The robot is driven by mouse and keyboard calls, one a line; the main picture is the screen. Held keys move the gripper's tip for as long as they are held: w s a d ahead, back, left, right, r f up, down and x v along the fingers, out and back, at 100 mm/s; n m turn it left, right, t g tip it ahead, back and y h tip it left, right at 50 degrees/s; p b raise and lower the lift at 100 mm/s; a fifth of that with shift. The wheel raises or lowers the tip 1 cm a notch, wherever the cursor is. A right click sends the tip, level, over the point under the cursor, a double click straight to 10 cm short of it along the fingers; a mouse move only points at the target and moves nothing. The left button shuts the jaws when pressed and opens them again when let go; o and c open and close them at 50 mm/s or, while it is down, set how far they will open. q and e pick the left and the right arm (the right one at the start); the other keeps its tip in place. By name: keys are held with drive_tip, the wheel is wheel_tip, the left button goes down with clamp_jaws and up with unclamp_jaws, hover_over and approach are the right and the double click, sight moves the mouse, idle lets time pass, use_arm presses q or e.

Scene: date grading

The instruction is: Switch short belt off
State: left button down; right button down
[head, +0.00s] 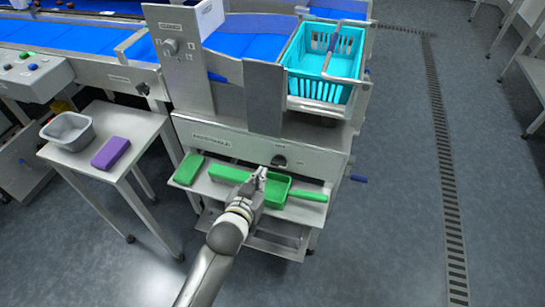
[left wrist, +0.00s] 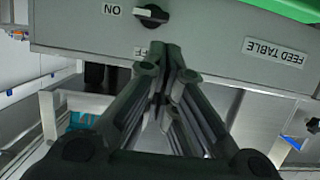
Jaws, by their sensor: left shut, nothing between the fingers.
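A black rotary knob (head: 280,160) sits on the steel front panel, right of a small label. In the left wrist view the knob (left wrist: 151,16) shows upside down, its white mark on the side of the ON lettering (left wrist: 112,9). The OFF lettering (left wrist: 139,69) is partly hidden by my fingers. The panel label reads FEED TABLE (left wrist: 273,52). My left gripper (head: 262,172) is shut and empty, its tips just below the knob, with no clear contact. Another knob (head: 171,46) sits on the upper left panel near the blue belt (head: 250,45). My right gripper is out of view.
A green scoop (head: 307,195) and a green block (head: 188,169) lie on the shelf below the panel. A turquoise basket (head: 300,83) stands above right. A side table holds a grey bowl (head: 72,128) and a purple block (head: 110,152). Floor is clear on the right.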

use_arm(q)
drive_tip(key=shift+t, duration=0.3)
drive_tip(key=r, duration=0.4)
drive_tip(key=shift+w+d, duration=0.15)
drive_tip(key=shift+w, duration=0.15)
hover_over(274, 151)
drive_tip(key=s, duration=0.3)
wheel_tip(274, 151, down, 2)
drive_tip(key=shift+f, duration=0.2)
drive_tip(key=f, duration=0.3)
drive_tip(key=shift+s+b, duration=0.2)
drive_tip(key=shift+b, duration=0.2)
drive_tip(key=shift+f, duration=0.5)
drive_tip(key=shift+a+f+n+h+p, duration=0.2)
drive_tip(key=shift+a+n+h+p, duration=0.3)
drive_tip(key=shift+n, duration=0.4)
